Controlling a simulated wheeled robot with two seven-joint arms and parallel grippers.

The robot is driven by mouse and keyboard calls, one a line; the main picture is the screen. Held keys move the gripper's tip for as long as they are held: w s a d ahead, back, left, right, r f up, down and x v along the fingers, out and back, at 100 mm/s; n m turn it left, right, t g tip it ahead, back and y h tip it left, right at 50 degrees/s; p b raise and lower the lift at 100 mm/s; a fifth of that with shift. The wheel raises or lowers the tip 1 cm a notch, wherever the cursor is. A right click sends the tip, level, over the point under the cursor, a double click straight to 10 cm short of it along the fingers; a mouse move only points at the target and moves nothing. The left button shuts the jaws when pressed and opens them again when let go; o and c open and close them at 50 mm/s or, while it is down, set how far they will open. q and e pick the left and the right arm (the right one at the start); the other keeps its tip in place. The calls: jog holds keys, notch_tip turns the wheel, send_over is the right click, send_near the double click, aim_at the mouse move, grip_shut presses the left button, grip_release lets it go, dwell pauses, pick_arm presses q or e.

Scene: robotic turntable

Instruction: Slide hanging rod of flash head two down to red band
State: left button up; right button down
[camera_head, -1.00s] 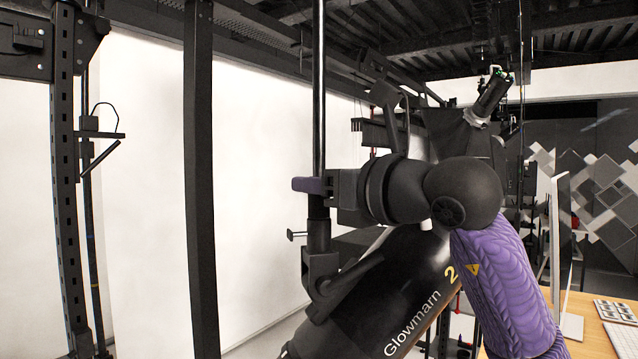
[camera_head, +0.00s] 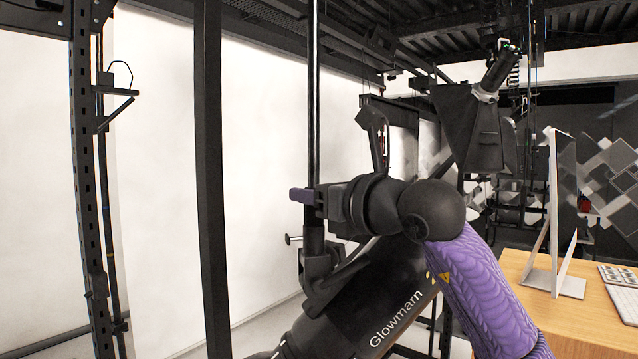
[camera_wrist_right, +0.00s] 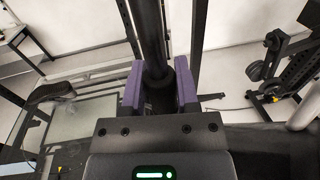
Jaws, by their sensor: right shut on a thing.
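The hanging rod (camera_head: 314,90) is a dark upright pole coming down from above into a clamp (camera_head: 318,265) on flash head two (camera_head: 375,305), a tilted black cylinder marked "Glowmarn". My right gripper (camera_head: 306,196) is shut on the rod a little above the clamp. In the right wrist view the purple fingers (camera_wrist_right: 160,88) stand on both sides of the rod (camera_wrist_right: 150,35). My arm hides part of the flash head. I see no red band on the visible rod. My left gripper is not in view.
A dark post (camera_head: 209,180) stands left of the rod, with a slotted rack column (camera_head: 85,180) further left. A wooden desk (camera_head: 575,320) with a monitor (camera_head: 562,210) and keyboard is at the right. Ceiling beams run overhead. A white wall stands behind.

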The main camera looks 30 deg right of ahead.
aim_at(322, 248)
notch_tip(322, 248, down, 7)
jog(key=b, duration=0.5)
jog(key=shift+f, duration=0.1)
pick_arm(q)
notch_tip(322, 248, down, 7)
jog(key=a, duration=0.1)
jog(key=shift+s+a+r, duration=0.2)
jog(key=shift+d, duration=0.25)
pick_arm(e)
jog(key=shift+c, duration=1.8)
grip_release()
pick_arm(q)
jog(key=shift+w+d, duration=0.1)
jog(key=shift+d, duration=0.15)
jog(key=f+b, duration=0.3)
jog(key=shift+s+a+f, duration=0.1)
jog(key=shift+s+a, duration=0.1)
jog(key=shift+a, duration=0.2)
pick_arm(e)
jog(key=v, duration=1)
jog(key=shift+d, duration=0.1)
